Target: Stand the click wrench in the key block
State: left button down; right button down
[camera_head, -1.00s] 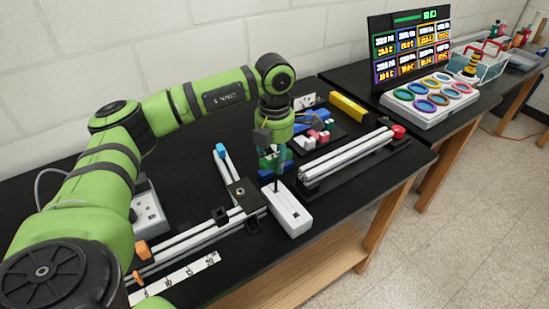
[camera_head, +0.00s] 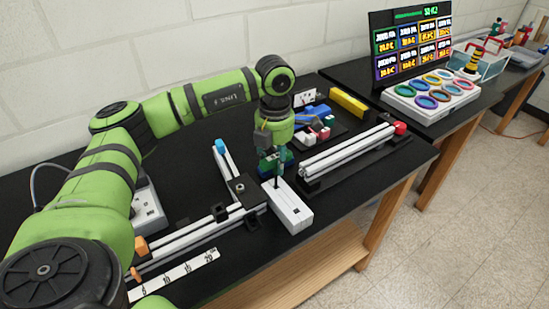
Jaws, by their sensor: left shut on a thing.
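The key block is most likely the white oblong block (camera_head: 292,212) at the table's front edge, with small dark holes in its top. My left gripper (camera_head: 273,158) is above the far end of the block, pointing down. It is shut on the click wrench (camera_head: 278,182), of which a thin dark upright shaft shows below the fingers. The shaft's lower end meets the far end of the block in the picture; I cannot tell whether it is inside a hole. The fingers hide most of the wrench. My right gripper is out of view.
White extrusion rails (camera_head: 200,232) with dark brackets lie left of the block. Another rail (camera_head: 350,147) with a red end lies to the right. Coloured parts (camera_head: 318,125) and a yellow bar (camera_head: 348,104) stand behind. A ruler strip (camera_head: 175,275) lies at the front left.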

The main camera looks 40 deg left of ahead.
pick_arm(q)
jog(key=shift+f+b, duration=0.9)
jog(key=shift+f, duration=0.35)
jog(key=c, duration=0.7)
grip_release()
jog(key=shift+c, duration=0.2)
